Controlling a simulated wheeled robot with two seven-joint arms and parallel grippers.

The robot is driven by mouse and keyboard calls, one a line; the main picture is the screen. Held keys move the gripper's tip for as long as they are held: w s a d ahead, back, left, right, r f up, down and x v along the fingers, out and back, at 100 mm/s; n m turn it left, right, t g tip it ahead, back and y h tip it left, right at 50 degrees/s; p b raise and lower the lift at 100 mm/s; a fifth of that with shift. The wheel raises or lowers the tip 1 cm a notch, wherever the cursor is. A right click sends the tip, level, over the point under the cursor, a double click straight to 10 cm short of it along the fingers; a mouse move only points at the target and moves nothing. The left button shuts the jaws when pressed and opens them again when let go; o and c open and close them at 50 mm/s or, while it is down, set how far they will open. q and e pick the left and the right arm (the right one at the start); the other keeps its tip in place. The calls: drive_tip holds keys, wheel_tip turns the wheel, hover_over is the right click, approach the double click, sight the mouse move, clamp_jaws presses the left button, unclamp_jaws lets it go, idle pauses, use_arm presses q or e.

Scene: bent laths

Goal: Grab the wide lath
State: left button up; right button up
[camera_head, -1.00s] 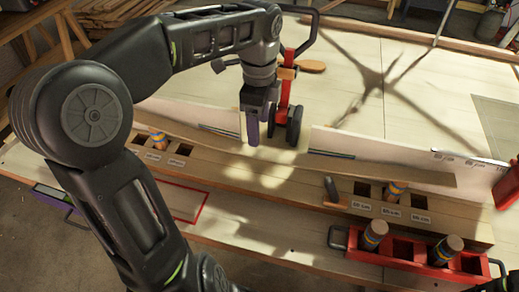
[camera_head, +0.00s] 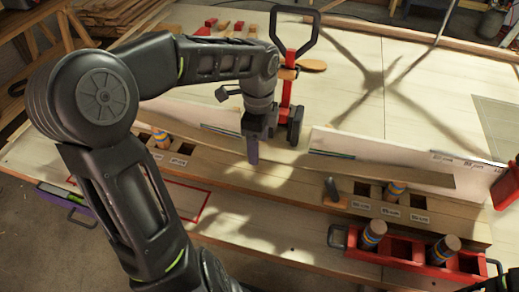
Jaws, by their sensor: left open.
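A long, thin wooden lath (camera_head: 400,172) runs along the wooden block on the bench; its middle is hidden behind my left gripper. I cannot tell from its edge how wide it is. My left gripper (camera_head: 253,152) points down at the middle of the lath. It is open, seen nearly edge-on, with nothing visible between its fingers. I cannot tell whether its fingertips touch the lath or stand around it. My right gripper is not in view.
White boards (camera_head: 340,143) stand behind the lath. A red clamp-like tool (camera_head: 287,95) with black wheels stands just behind my left gripper. A red tray (camera_head: 400,248) with striped pegs is at front right. A small upright handle (camera_head: 331,188) stands before the lath.

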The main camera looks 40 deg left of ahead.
use_arm(q)
drive_tip(key=shift+c, duration=0.4)
clamp_jaws()
idle(0.7)
